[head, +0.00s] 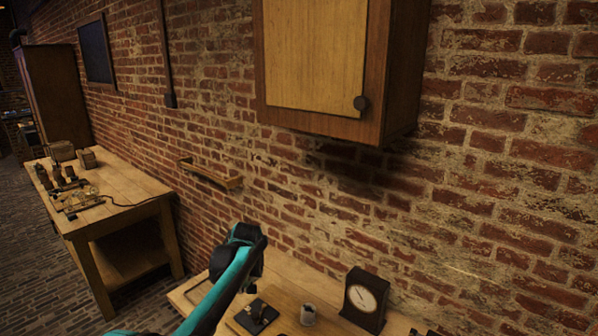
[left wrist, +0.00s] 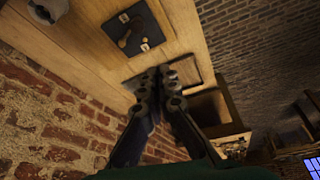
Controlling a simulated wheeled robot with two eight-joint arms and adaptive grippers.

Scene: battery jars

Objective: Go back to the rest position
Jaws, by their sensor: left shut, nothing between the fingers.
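My left arm reaches up from the lower left in the head view. My left gripper (head: 250,238) is raised over the near bench, in front of the brick wall. In the left wrist view its fingers (left wrist: 158,76) are shut with nothing between them. The workbench (head: 283,268) is below it and carries a dark plate with a switch-like part (head: 258,312), a small pale jar (head: 307,315) and a black dial meter (head: 364,300). The plate also shows in the left wrist view (left wrist: 150,33), apart from the fingers. My right gripper is not in view.
A wall cabinet (head: 315,55) with a dark knob hangs above the bench. A small wooden wall rail (head: 210,176) is behind my gripper. A second table (head: 128,183) with several devices stands at the left. Brick wall (head: 500,180) fills the right side.

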